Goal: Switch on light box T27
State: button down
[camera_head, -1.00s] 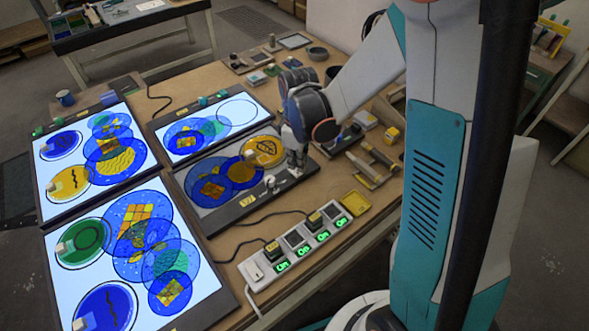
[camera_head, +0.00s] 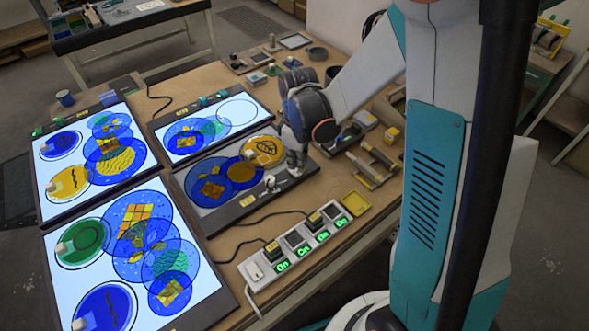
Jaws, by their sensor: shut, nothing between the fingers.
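One light box (camera_head: 243,205) in the middle of the table has a dull grey panel, unlike the bright ones around it. Blue and amber round glass pieces (camera_head: 213,188) lie on it. No label can be read as T27. My gripper (camera_head: 296,172) is shut and empty, pointing down at the right end of this box's dark front edge. Whether it touches the edge cannot be told. The arm hides part of the box's right end.
Lit light boxes with coloured glass stand at the left (camera_head: 75,205), front left (camera_head: 65,235) and behind (camera_head: 250,100). A power strip (camera_head: 290,262) with green "On" displays lies in front. Tools and a yellow tray (camera_head: 355,203) lie to the right.

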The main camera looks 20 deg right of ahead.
aim_at(297, 173)
jog(key=shift+f+b, duration=0.8)
jog(key=shift+f, duration=0.2)
dwell(0.4)
jog(key=shift+r, duration=0.15)
jog(key=shift+r+p, duration=2.35)
jog(key=shift+r, duration=1.05)
jog(key=shift+r, duration=0.15)
jog(key=s+r+m+t+b, duration=0.3)
jog(key=s+r+m+t, duration=0.4)
jog(key=s+r, duration=0.6)
jog(key=shift+s+r+m, duration=0.25)
jog(key=shift+s+m, duration=0.75)
jog(key=shift+m, duration=0.3)
